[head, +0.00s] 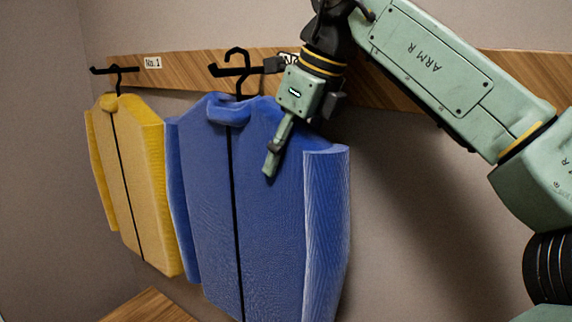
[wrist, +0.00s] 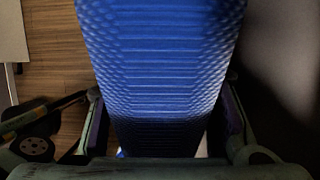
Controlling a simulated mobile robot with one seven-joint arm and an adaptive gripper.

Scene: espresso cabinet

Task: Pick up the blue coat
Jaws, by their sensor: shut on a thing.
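The blue coat (head: 265,200) is in the middle of the head view, upright on a black hanger (head: 238,75). The hanger's hook is at the wooden rail; I cannot tell if it still bears on a peg. My gripper (head: 270,172) is at the coat's right shoulder, with one green finger showing in front of the cloth. In the wrist view the blue cloth (wrist: 160,60) fills the space between the two fingers, so my gripper is shut on the coat. The other finger is hidden behind the coat in the head view.
A yellow coat (head: 130,190) hangs to the left on its own black hanger (head: 118,78), close to the blue sleeve. The wooden rail (head: 185,62) with a "No.1" label (head: 152,62) runs along the wall. A wooden surface (head: 148,307) lies at the lower left.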

